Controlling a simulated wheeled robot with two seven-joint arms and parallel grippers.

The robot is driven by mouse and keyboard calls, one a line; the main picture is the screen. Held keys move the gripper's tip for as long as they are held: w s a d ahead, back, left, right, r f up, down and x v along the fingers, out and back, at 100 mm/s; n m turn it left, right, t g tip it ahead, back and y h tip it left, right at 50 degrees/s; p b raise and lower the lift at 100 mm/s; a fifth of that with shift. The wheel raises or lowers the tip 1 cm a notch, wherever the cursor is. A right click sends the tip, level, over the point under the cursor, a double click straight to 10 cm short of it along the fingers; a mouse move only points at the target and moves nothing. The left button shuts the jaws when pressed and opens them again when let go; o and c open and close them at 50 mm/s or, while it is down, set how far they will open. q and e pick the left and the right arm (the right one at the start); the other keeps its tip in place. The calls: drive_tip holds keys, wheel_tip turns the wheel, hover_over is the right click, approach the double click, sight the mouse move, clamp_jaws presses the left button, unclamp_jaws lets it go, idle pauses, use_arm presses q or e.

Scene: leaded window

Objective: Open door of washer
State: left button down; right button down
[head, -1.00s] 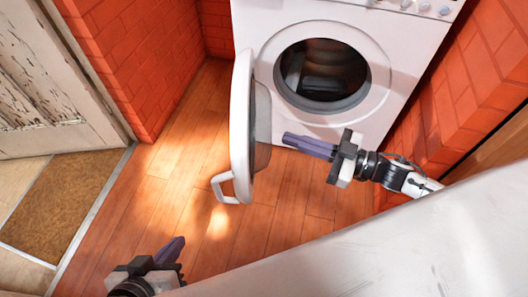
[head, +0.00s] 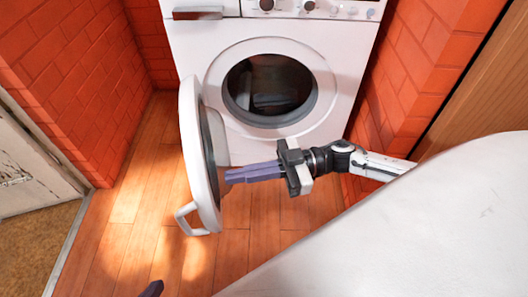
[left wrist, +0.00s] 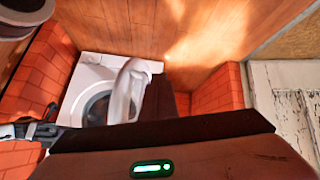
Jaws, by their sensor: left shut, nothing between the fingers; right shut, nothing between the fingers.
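The white washer (head: 270,35) stands at the back with its round opening (head: 268,85) uncovered and a dark drum inside. Its round white door (head: 190,130) stands swung out to the left, seen nearly edge-on, with its handle (head: 188,222) at the near lower edge. My right gripper (head: 228,176) is shut and empty, its fingertips at the door's inner side; I cannot tell whether they touch. My left gripper (head: 152,288) shows only a fingertip at the bottom edge, shut and apart from the door. In the left wrist view, the washer (left wrist: 80,85) shows beyond the gripper.
Red brick walls (head: 65,75) flank the washer on both sides. A worn white door (head: 35,170) and a brown mat (head: 35,240) are at the left. The wooden floor (head: 135,200) left of the washer door is clear.

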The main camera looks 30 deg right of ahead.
sight(208, 181)
drive_tip(key=shift+x, duration=1.2)
drive_tip(key=shift+w+a+b, duration=0.2)
drive_tip(key=shift+a+b, duration=0.1)
drive_tip(key=shift+a, duration=0.15)
use_arm(q)
drive_tip(key=shift+w+d+f, duration=0.1)
drive_tip(key=shift+d+f, duration=0.05)
drive_tip(key=shift+d, duration=0.1)
